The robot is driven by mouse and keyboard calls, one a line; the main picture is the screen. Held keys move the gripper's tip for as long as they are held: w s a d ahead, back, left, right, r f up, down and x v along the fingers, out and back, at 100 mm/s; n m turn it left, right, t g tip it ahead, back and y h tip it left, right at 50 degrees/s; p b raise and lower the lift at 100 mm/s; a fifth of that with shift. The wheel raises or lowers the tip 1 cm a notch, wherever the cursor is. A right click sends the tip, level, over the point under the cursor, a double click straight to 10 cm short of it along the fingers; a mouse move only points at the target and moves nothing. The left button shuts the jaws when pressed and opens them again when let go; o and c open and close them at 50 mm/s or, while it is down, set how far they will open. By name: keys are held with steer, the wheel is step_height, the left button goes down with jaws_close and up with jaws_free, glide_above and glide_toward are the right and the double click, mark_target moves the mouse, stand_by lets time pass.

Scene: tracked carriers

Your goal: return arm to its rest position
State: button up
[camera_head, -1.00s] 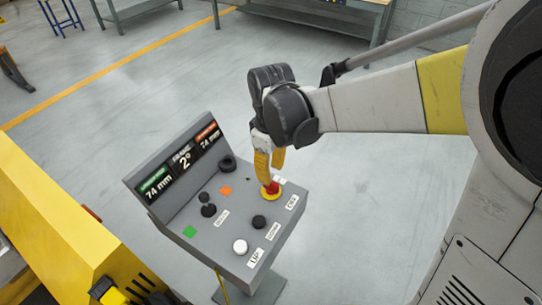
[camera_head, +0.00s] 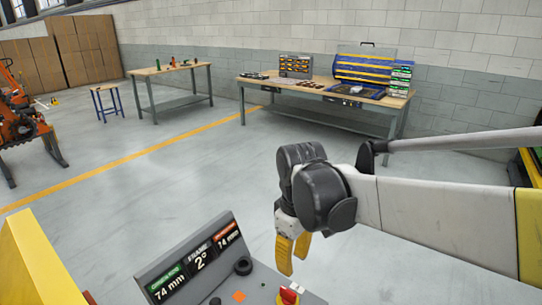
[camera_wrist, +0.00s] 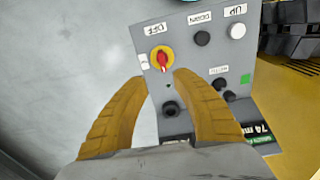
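My gripper (camera_head: 292,252) hangs from my arm above the grey control console in the head view, its yellow fingers pointing down. In the wrist view my gripper (camera_wrist: 160,90) has its two fingers spread apart with nothing between the tips. The console (camera_head: 262,277) shows a red switch (camera_head: 288,296) on a yellow base. The same red switch (camera_wrist: 162,60) lies just beyond the fingertips in the wrist view, apart from them. My arm stretches in from the right of the head view.
The console's display (camera_head: 195,262) reads 74 mm and 2°. A yellow machine body (camera_head: 40,265) stands left of the console. Workbenches with tools, one (camera_head: 330,115) and another (camera_head: 170,71), stand at the back wall. The floor between is clear.

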steer(key=s+d+r+m+t, duration=0.2)
steer(key=s+d+m+t, duration=0.4)
steer(key=s+d+m, duration=0.4)
steer(key=d, duration=0.2)
steer(key=shift+s+d+t, duration=0.3)
steer(key=shift+d+t, duration=0.1)
stand_by(1.5)
